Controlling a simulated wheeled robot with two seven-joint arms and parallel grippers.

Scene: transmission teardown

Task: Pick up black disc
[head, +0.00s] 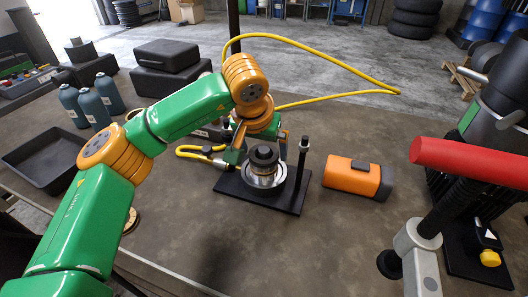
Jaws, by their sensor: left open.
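The black disc (264,154) sits on top of a stack of round metal parts in a silver ring-shaped housing (265,179). The housing stands on a black base plate (230,185) near the middle of the bench. My left gripper (259,150) is open, with one finger to the left of the disc and the other to its right, at about the disc's height. I cannot tell whether either finger touches it. My wrist is above and behind the disc. My right gripper is not in view.
An upright post (302,160) stands on the base plate right of the housing. An orange and black case (357,177) lies further right. A red bar (470,162) juts in at the right. A yellow cable (330,60) loops behind. A black tray (45,160) and bottles (92,107) stand left.

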